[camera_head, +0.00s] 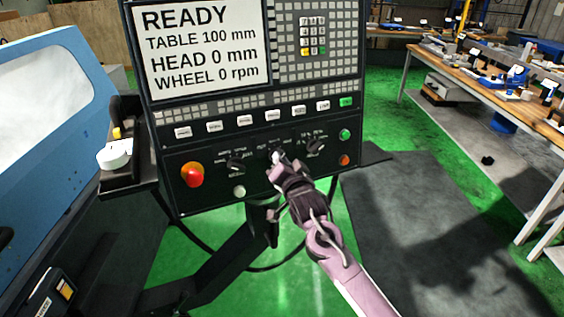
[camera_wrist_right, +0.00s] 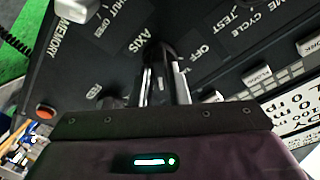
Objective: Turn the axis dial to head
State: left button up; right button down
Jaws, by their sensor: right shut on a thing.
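My right gripper (camera_head: 276,160) is at the middle dial on the lower part of the black control panel (camera_head: 217,150). In the right wrist view the gripper (camera_wrist_right: 166,82) has its fingers closed around a dark dial (camera_wrist_right: 158,42), next to the label AXIS. The fingers hide most of this axis dial, and I cannot read which mark it points to. The panel screen (camera_head: 205,50) reads READY, TABLE 100 mm, HEAD 0 mm, WHEEL 0 rpm. My left gripper is not in view.
Other dials (camera_head: 235,164) and (camera_head: 316,146) flank the held one. A red emergency button (camera_head: 192,174), a white button (camera_head: 239,191), a green button (camera_head: 344,134) and an orange button (camera_head: 344,160) are close by. A workbench (camera_head: 480,80) stands at right.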

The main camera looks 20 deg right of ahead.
jog(key=c, duration=1.4)
grip_release()
jog(key=s+b, duration=0.2)
jog(key=s, duration=0.5)
jog(key=shift+s+b, duration=0.35)
jog(key=shift+s, duration=0.05)
